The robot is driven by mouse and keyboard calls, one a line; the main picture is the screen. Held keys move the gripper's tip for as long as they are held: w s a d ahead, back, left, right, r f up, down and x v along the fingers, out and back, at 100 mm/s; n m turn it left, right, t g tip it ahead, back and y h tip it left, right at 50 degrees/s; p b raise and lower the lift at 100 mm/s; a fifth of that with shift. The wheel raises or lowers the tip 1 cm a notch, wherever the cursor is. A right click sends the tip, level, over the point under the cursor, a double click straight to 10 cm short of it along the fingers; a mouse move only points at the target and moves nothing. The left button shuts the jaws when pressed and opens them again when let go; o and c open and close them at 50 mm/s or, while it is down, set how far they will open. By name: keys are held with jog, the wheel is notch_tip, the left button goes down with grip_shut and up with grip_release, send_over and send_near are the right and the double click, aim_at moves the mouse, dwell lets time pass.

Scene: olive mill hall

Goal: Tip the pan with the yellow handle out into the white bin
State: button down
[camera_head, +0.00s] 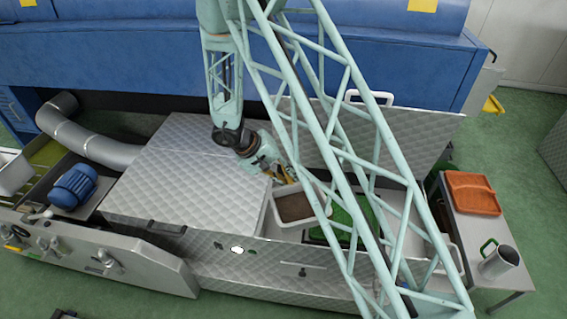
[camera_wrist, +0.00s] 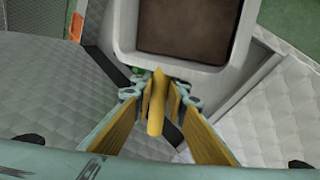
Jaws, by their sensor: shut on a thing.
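The pan (camera_head: 300,223) is a white, rectangular tray with a flat layer of brown stuff in it. It lies right of centre in the head view and looks about level. In the wrist view its near wall (camera_wrist: 185,68) fills the top middle. My gripper (camera_head: 284,174) is shut on its yellow handle (camera_wrist: 156,105); the fingers close on both sides of it in the wrist view. I cannot tell whether the pan touches the surface below. A whitish open container (camera_head: 12,172) is cut off at the left edge; I cannot tell whether it is the white bin.
A green mesh-like surface (camera_head: 345,220) lies right of the pan, partly behind the pale green lattice. Quilted metal covers (camera_head: 185,190) lie to its left. A side table at right holds an orange tray (camera_head: 472,193) and a metal jug (camera_head: 499,263). A blue motor (camera_head: 73,187) sits at left.

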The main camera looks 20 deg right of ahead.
aim_at(291, 201)
jog(key=s+f, duration=0.1)
jog(key=f, duration=0.5)
jog(key=s+f, duration=0.1)
jog(key=f, duration=0.1)
jog(key=shift+s+f, duration=0.35)
jog(key=shift+f, duration=0.05)
jog(key=shift+a, duration=0.15)
